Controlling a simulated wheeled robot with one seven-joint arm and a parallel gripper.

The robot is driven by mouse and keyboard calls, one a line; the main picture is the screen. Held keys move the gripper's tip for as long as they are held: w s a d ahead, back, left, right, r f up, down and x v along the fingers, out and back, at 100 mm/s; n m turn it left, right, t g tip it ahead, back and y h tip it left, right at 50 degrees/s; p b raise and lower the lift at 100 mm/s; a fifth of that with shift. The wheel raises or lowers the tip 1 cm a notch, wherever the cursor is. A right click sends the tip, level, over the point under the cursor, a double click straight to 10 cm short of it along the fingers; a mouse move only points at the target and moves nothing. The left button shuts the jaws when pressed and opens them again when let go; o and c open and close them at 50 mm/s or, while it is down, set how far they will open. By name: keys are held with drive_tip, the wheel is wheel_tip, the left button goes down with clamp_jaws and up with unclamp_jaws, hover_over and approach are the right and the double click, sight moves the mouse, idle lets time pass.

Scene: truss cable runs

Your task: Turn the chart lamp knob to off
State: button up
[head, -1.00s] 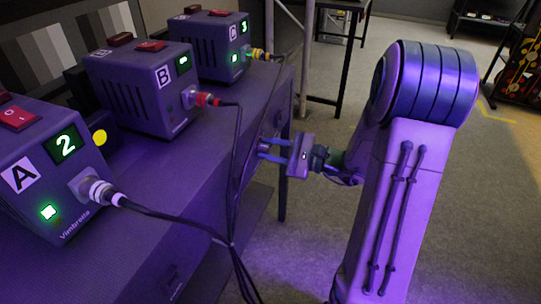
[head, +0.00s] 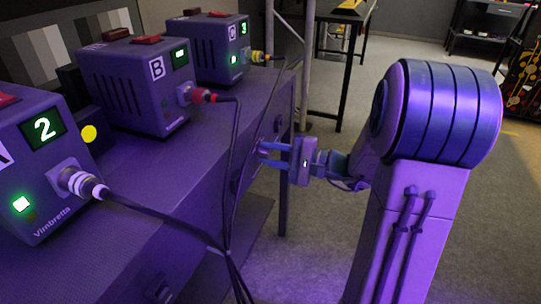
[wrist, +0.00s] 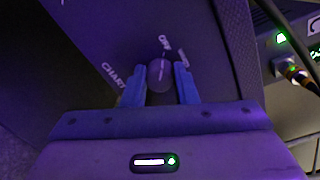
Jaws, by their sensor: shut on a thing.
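The chart lamp knob (wrist: 160,76) is a small dark round knob on the dark front panel (wrist: 95,30) of the bench. The panel has white lettering around it: CHART to the left, OFF above, and another word at upper right that I cannot read surely. My gripper (wrist: 159,84) has its two blue fingers on either side of the knob and is shut on it.
Boxes A (head: 35,150), B (head: 140,85) and C (head: 222,50) stand on the bench (head: 150,185). Their cables (head: 228,180) hang over its front edge near my gripper. Open floor (head: 330,240) lies to the right.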

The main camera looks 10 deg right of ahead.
drive_tip(key=shift+d, duration=0.1)
drive_tip(key=o, duration=1)
drive_tip(key=p+v, duration=0.3)
drive_tip(key=v, duration=1)
drive_tip(key=shift+s+d, duration=0.25)
drive_tip(key=shift+s, duration=0.05)
drive_tip(key=shift+p, duration=0.3)
